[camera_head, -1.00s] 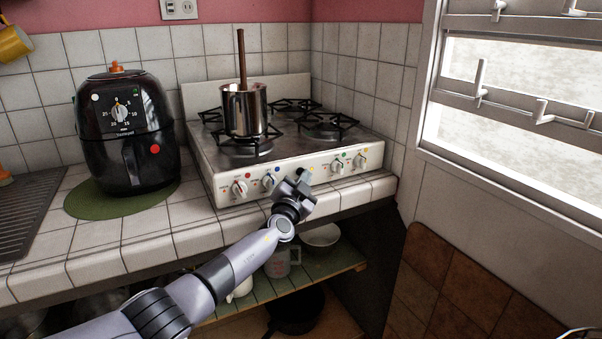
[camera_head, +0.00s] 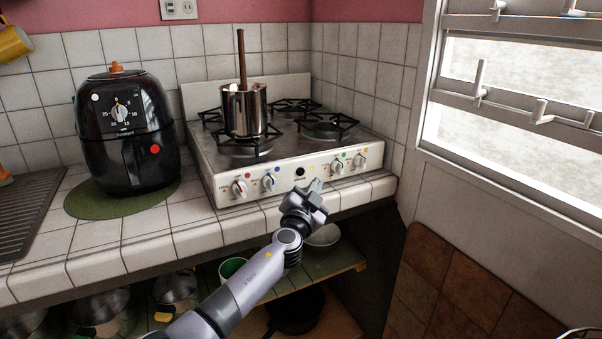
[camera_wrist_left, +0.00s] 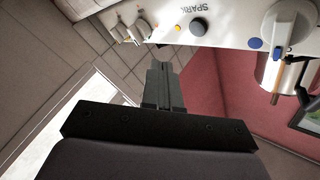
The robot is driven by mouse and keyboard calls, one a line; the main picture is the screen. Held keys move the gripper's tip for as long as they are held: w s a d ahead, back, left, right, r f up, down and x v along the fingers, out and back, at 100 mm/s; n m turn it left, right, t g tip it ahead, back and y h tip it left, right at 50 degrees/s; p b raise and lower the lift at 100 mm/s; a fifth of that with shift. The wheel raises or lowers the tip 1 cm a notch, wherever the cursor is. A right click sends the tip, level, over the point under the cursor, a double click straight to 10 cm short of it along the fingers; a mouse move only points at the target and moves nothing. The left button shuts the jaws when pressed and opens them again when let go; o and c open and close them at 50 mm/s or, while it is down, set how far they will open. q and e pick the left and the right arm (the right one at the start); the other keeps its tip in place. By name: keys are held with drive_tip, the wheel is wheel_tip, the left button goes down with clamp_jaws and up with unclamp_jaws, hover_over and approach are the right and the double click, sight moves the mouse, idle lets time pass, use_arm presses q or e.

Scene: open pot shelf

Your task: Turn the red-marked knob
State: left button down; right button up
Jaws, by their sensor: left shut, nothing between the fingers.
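The stove front (camera_head: 318,171) has a row of white knobs with coloured dots. The red-marked knob (camera_head: 239,187) is the leftmost, and the blue-marked knob (camera_head: 268,182) is beside it. My left gripper (camera_head: 316,186) is shut and empty, in front of the panel right of centre, below the spark button (camera_head: 300,171). It is well right of the red-marked knob and apart from it. In the left wrist view, the shut fingers (camera_wrist_left: 161,75) point toward the panel, with the spark button (camera_wrist_left: 197,27) and a large knob (camera_wrist_left: 285,25) beyond. I cannot see the red-marked knob there.
A metal pot (camera_head: 244,112) with a brown stick stands on the left front burner. A black air fryer (camera_head: 127,130) is on a green mat (camera_head: 88,204) to the left. The tiled counter edge (camera_head: 215,232) runs below the panel. An open shelf (camera_head: 345,266) is underneath.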

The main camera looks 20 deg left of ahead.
use_arm(q)
drive_tip(key=shift+s+d, duration=0.15)
drive_tip(key=shift+s, duration=0.05)
